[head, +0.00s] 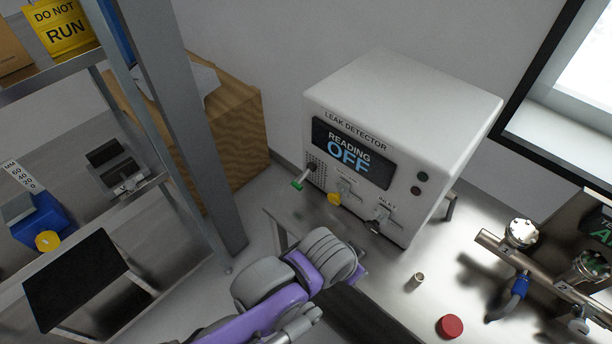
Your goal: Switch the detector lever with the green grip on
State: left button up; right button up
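The white leak detector (420,95) stands on the metal bench. Its display (350,152) reads "READING OFF". Three small levers stick out of the front panel below it. The lever with the green grip (298,184) is the leftmost, and its grip hangs down and to the left of its pivot. My purple and grey arm (262,312) comes in from the bottom, left of the middle, and ends below the detector's front. No gripper fingers show on it. It is apart from the green grip in the picture. My other arm does not show.
A yellow-gripped lever (334,198) and a dark-gripped lever (374,227) sit right of the green one. A grey rack post (185,110) stands to the left. A red round object (450,326), a small metal cylinder (417,280) and piping (530,263) are at the right.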

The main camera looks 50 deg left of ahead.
aim_at(304, 177)
jog(key=u, duration=1.9)
jog(key=i+j, duration=0.15)
jog(key=j, duration=0.15)
jog(key=i+j+u, duration=0.1)
jog(key=i+j, duration=0.05)
jog(key=j, duration=0.1)
